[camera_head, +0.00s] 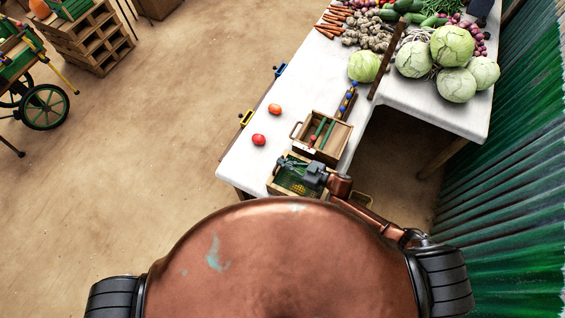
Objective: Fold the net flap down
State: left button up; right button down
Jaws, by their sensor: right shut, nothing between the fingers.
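A small wooden box (269,187) stands at the near end of the white table, with what looks like a yellow-green net inside or across it. The net flap cannot be made out clearly from the rest of the box. My right gripper (297,170) is over this box, its arm reaching in from the right. It is shut and holds nothing. Whether its fingers touch the net cannot be told. The gripper and my own body hide part of the box. My left gripper is not in view.
A second wooden box (341,134) with green dividers stands just behind. Two red tomatoes (259,140) lie to its left on the white table (240,165). Cabbages (452,46) and other vegetables fill the back. A green corrugated wall (515,150) closes the right side.

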jog(key=s+d+r+p, duration=0.2)
jog(key=s+d+r, duration=0.3)
jog(key=d+r, duration=0.2)
jog(key=shift+d+r, duration=0.3)
jog(key=shift+r, duration=0.75)
